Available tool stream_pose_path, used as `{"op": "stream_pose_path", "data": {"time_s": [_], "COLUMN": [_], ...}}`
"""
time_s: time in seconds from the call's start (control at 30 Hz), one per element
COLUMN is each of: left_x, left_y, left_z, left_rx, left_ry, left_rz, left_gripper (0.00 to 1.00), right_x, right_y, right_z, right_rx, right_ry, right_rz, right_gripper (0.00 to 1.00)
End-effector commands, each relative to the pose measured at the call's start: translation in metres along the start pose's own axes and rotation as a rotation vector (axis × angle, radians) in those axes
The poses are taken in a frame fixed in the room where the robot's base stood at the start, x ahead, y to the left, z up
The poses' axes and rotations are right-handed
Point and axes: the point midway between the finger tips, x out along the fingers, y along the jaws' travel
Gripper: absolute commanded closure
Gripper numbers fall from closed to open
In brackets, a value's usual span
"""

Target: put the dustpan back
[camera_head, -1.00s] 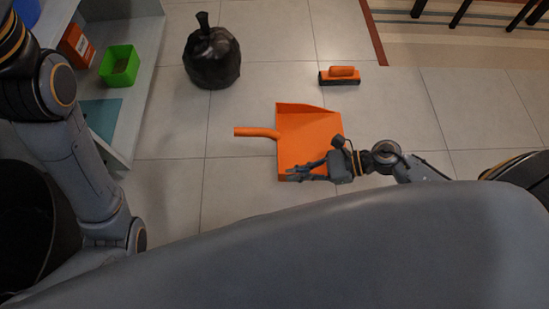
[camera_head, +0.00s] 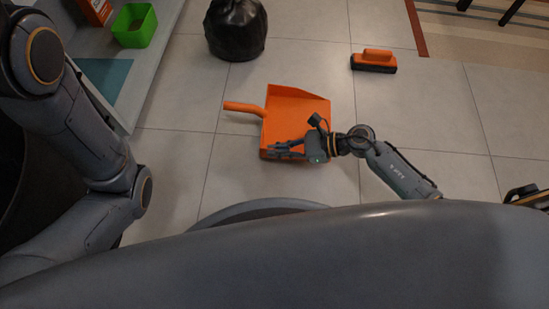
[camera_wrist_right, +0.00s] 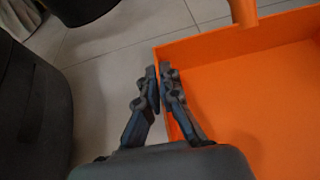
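The orange dustpan (camera_head: 298,108) is in the middle of the head view, its open tray facing up and its handle (camera_head: 243,108) pointing left. My right gripper (camera_head: 276,149) is at the dustpan's near edge. In the right wrist view, its two fingers (camera_wrist_right: 161,82) are close together with the dustpan's thin orange wall (camera_wrist_right: 178,118) between them, one finger outside and one inside the tray. I cannot tell whether the dustpan touches the floor. My left arm shows at the left, but its gripper is out of view.
An orange-and-black brush (camera_head: 374,61) lies on the tiled floor beyond the dustpan, to the right. A black bag (camera_head: 236,30) stands at the back. A shelf at the left holds a green bin (camera_head: 134,27) and an orange box (camera_head: 96,10). Floor to the right is mostly clear.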

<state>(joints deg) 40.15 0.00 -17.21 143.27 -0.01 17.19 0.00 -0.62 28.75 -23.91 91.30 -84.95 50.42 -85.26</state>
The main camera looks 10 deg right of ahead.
Motion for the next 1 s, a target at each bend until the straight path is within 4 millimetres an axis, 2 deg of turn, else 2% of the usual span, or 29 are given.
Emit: {"op": "stream_pose_path", "data": {"time_s": [0.23, 0.5, 0.9, 1.0], "left_x": [-0.013, -0.044, -0.044, -0.044], "left_y": [0.003, 0.009, 0.009, 0.009], "left_z": [-0.005, -0.016, -0.015, -0.015], "left_rx": [0.0, 0.0, -0.001, 0.0], "left_ry": [0.002, 0.001, -0.003, -0.003], "left_rz": [0.001, 0.001, 0.0, 0.0], "left_gripper": [0.0, 0.0, 0.0, 0.0], "right_x": [0.013, 0.027, 0.027, 0.027], "right_y": [-0.006, -0.007, -0.007, -0.007], "right_z": [-0.009, -0.038, -0.038, -0.038], "right_rx": [0.0, 0.0, 0.001, 0.001], "right_ry": [-0.002, -0.002, -0.001, -0.001], "right_rz": [0.0, 0.0, 0.0, 0.001], "right_gripper": [1.0, 1.0, 1.0, 0.81]}}
